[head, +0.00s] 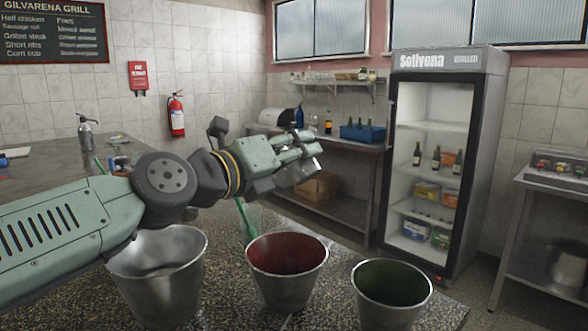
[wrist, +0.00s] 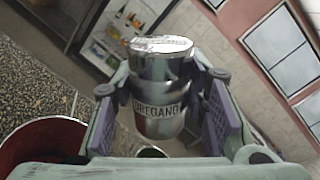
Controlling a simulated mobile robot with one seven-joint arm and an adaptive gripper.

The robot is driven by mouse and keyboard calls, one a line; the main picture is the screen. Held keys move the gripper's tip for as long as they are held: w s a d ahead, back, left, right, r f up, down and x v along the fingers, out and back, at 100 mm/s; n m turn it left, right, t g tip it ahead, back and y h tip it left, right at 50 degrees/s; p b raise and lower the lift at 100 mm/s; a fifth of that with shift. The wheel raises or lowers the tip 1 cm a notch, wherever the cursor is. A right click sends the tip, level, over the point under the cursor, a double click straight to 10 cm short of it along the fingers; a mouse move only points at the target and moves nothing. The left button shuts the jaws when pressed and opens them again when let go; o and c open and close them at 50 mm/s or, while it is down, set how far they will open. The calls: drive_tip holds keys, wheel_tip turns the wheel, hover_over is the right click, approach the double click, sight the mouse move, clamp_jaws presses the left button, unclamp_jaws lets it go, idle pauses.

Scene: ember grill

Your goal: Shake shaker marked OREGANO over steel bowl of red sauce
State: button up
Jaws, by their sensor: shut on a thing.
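The silver shaker marked OREGANO (wrist: 160,95) is between the two purple-padded fingers of my gripper (wrist: 160,115) in the wrist view, its label facing the camera. My gripper is shut on it. In the head view my gripper (head: 300,152) is up in the air, above and behind the bowls; the shaker shows there only as a small metallic shape, and its exact tilt is hard to tell. The steel bowl of red sauce (head: 287,291) stands on the counter, below the gripper in the picture. Its rim also shows at lower left in the wrist view (wrist: 75,124).
A steel bowl (head: 160,290) stands left of the red one, and a bowl with dark green contents (head: 392,311) stands right. The counter (head: 345,250) ends before the glass-door fridge (head: 440,150).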

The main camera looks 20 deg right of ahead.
drive_tip(key=shift+r, duration=0.1)
drive_tip(key=shift+f+m+b, duration=0.2)
drive_tip(key=shift+m+b, duration=0.4)
drive_tip(key=shift+m, duration=0.2)
drive_tip(key=shift+m+b, duration=0.8)
drive_tip(key=shift+m, duration=0.2)
drive_tip(key=m, duration=0.1)
drive_tip(key=m+b, duration=0.1)
drive_tip(key=m, duration=0.1)
drive_tip(key=shift+r, duration=0.5)
